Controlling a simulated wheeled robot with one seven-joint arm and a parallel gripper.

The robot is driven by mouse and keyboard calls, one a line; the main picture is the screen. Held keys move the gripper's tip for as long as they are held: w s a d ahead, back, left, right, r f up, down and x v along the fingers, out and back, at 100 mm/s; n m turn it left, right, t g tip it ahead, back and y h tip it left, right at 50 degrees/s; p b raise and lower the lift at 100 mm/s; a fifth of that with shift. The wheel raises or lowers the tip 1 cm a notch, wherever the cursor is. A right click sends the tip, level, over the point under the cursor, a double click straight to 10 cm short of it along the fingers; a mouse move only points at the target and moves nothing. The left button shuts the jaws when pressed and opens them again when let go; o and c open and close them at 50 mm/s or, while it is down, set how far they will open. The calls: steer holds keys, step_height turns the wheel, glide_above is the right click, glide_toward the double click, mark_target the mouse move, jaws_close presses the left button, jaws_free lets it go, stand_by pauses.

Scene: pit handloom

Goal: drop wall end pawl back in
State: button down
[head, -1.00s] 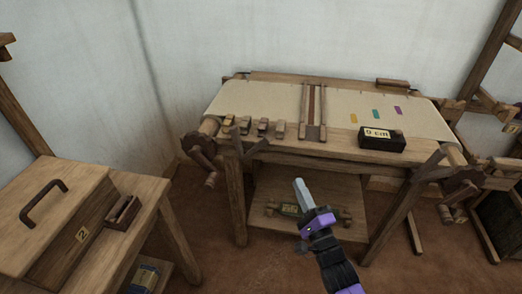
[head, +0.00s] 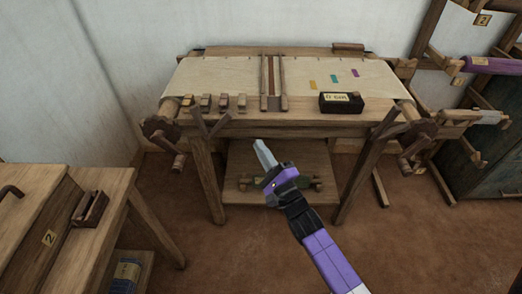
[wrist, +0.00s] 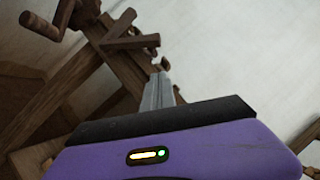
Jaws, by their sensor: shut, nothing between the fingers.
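The loom table (head: 300,118) stands against the wall with pale cloth on top. A dark toothed wheel with a crank (head: 160,132) is at its left end. Another wheel with a crank (head: 418,132) is at its right end. Forked wooden pieces stand beside both; I cannot tell which part is the wall end pawl, or whether it sits in the teeth. My gripper (head: 264,150) is shut and empty, in front of the loom's middle and apart from it. In the wrist view my gripper (wrist: 157,92) points toward wooden crank parts (wrist: 120,32), with a gap I cannot judge.
A black block with a label (head: 341,102) and several small wooden blocks (head: 222,102) lie along the loom's front edge. A rack with a purple roll (head: 490,65) is at right. The brown floor in front is clear.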

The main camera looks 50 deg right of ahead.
mark_target(228, 115)
steer(key=w+r, duration=0.1)
steer(key=w, duration=0.2)
steer(key=w+r, duration=0.1)
steer(key=w, duration=0.2)
steer(key=w+d+r, duration=0.1)
steer(key=w, duration=0.2)
steer(key=shift+r+b, duration=0.3)
steer(key=shift+r, duration=0.1)
steer(key=r+n+p, duration=0.1)
steer(key=p, duration=0.3)
steer(key=w+a+r+n+g+y+p, duration=0.1)
steer(key=p, duration=0.3)
steer(key=w+a+r+n+p, duration=0.1)
steer(key=r+p, duration=0.1)
steer(key=p, duration=0.2)
steer(key=shift+w+n+y, duration=0.1)
steer(key=shift+n+y, duration=0.2)
steer(key=shift+y, duration=0.1)
steer(key=w+a+r+n+g, duration=0.2)
steer(key=w+a+n+g, duration=0.2)
steer(key=w+n, duration=0.1)
steer(key=shift+w+a+n+y+b, duration=0.4)
steer(key=shift+w+b, duration=0.05)
steer(key=shift+w, duration=0.05)
